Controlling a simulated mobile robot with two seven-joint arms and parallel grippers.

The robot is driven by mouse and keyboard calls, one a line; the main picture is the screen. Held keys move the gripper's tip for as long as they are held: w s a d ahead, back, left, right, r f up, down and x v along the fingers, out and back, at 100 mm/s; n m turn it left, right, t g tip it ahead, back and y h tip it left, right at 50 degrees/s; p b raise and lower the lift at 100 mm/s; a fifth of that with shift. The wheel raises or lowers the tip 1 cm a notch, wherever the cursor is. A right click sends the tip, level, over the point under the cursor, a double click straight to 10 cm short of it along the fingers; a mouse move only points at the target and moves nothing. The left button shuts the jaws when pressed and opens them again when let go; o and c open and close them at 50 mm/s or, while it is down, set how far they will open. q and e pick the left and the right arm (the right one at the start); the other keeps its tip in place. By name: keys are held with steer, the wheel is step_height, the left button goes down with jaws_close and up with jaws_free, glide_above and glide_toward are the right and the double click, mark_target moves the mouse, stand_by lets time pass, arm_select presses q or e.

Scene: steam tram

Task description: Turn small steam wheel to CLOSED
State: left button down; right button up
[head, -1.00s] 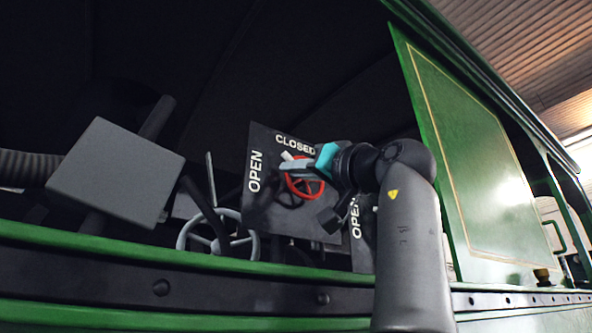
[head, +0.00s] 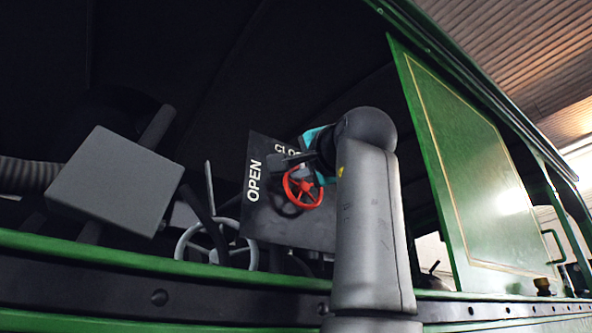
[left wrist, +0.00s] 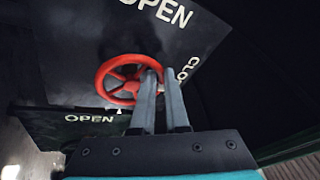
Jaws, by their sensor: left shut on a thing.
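The small red wheel (head: 303,187) is mounted on a dark plate (head: 262,222) lettered OPEN and CLOSED. My left gripper (head: 296,166) is at the wheel's upper edge in the head view. In the left wrist view the gripper's two grey fingers (left wrist: 158,78) are close together on the right side of the red wheel (left wrist: 104,80), shut on its rim. They hide part of the rim. My arm covers the plate's right side in the head view, and CLOSED is partly hidden in both views. My right gripper is not in view.
A larger grey spoked wheel (head: 184,240) stands lower left of the plate. A grey box (head: 115,182) is farther left. The green tram side with its dark riveted band (head: 90,281) runs across the front. A green panel (head: 475,170) stands at right.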

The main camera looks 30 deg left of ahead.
arm_select(q)
steer(key=shift+w+d+r+m+t+h, duration=0.15)
steer(key=shift+m+h, duration=0.1)
steer(key=shift+m, duration=0.4)
steer(key=shift+a+r+m+t+h, duration=0.15)
steer(key=shift+m+h, duration=0.1)
steer(key=shift+m, duration=0.4)
steer(key=shift+d, duration=0.15)
steer(key=c, duration=1.2)
jaws_free()
steer(key=shift+f, duration=0.1)
steer(key=shift+s+d+f, duration=0.1)
steer(key=shift+s+d, duration=0.1)
steer(key=shift+d, duration=0.1)
steer(key=b+v, duration=0.5)
steer(key=v, duration=0.9)
steer(key=shift+s+b, duration=0.15)
steer(key=shift+b, duration=0.2)
steer(key=shift+d, duration=0.15)
